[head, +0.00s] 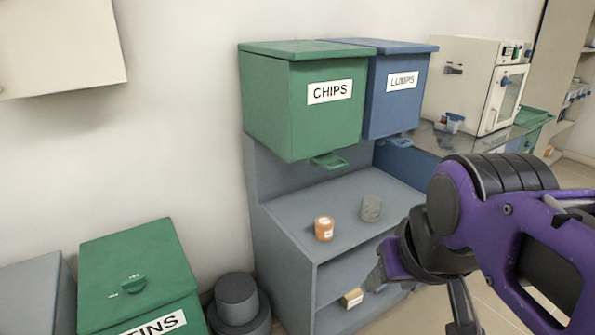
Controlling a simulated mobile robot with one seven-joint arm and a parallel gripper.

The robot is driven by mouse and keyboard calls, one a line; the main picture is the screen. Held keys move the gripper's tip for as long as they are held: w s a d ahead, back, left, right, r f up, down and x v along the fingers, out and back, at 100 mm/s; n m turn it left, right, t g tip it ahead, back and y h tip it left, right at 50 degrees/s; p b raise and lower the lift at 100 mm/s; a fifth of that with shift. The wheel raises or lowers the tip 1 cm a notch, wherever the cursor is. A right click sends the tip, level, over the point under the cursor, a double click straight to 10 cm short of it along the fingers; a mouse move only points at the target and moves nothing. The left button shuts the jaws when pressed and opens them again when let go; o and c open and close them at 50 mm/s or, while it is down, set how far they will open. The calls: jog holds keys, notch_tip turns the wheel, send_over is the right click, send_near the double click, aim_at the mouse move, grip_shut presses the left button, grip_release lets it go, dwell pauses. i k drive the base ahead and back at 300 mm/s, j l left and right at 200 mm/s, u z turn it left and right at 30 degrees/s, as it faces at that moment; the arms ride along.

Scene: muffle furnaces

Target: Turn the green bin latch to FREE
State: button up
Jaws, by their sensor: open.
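A green bin marked TINS (180,262) stands low at the front left with its lid shut. A small green latch (133,284) sits on its lid, with tiny white marks beside it that are too small to read. Another green bin, marked CHIPS (270,105), is mounted above a grey shelf unit, with a green tab (328,161) under its front. My gripper (376,278) is at the right, in front of the shelf unit, far from the TINS latch and touching neither bin. It is open and seems empty; its fingers are partly hidden by my arm.
A blue bin marked LUMPS (398,98) hangs beside CHIPS. The grey shelf unit (280,235) bears an orange jar (324,228) and a grey lump (371,208). A dark round stack (237,300) stands between TINS and the shelf. A furnace (470,80) stands at the back right.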

aim_at(135, 285)
jog(key=k+j+u, duration=0.15)
jog(key=j+u, duration=0.25)
jog(key=k+j+u, duration=0.1)
jog(key=j+u, duration=0.25)
jog(key=j, duration=0.15)
jog(key=j+u, duration=0.75)
jog(key=j, duration=0.25)
